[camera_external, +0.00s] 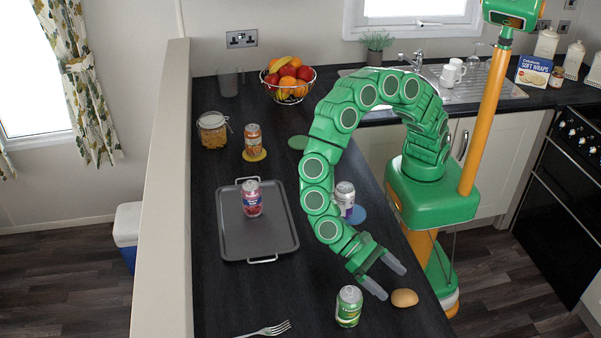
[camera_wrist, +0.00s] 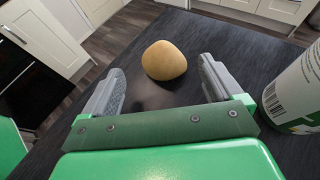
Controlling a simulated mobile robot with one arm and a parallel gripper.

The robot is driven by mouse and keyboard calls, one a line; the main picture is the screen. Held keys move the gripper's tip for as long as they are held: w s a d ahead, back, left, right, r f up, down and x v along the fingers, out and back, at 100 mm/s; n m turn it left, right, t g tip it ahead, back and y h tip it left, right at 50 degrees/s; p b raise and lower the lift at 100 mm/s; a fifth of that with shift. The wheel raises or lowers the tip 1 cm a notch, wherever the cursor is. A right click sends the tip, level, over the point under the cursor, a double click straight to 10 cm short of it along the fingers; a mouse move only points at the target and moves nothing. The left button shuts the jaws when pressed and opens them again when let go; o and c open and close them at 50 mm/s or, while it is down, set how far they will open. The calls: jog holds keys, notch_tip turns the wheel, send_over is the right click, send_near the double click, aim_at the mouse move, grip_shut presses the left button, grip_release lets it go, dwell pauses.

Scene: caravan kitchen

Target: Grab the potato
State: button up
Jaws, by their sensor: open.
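The potato (camera_external: 404,298) is a small tan, rounded lump on the dark worktop near its right edge. In the wrist view the potato (camera_wrist: 164,61) lies ahead of my gripper, in line with the gap between the fingers. My gripper (camera_external: 385,279) is open and empty, its grey fingers pointing down toward the potato. In the wrist view the two fingers of my gripper (camera_wrist: 160,85) are spread wide, one on each side of the gap. No contact with the potato shows.
A green can (camera_external: 348,306) stands left of the potato, close to my gripper; it also shows at the right of the wrist view (camera_wrist: 295,95). A fork (camera_external: 266,329), a tray (camera_external: 276,235) with a pink can (camera_external: 251,198), and a purple-white can (camera_external: 344,195) are nearby.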

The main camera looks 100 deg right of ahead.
aim_at(406, 292)
jog(key=shift+x, duration=3.15)
jog(key=c, duration=1.1)
jog(key=shift+c, duration=0.2)
notch_tip(406, 292, up, 4)
jog(key=shift+d+f, duration=0.1)
jog(key=shift+f, duration=0.15)
jog(key=s+d+r, duration=0.2)
jog(key=d+r, duration=0.1)
jog(key=s+d+r, duration=0.3)
jog(key=d, duration=0.1)
jog(key=s+d+r, duration=0.2)
jog(key=d+r, duration=0.1)
jog(key=d, duration=0.1)
jog(key=shift+s+d+r, duration=0.25)
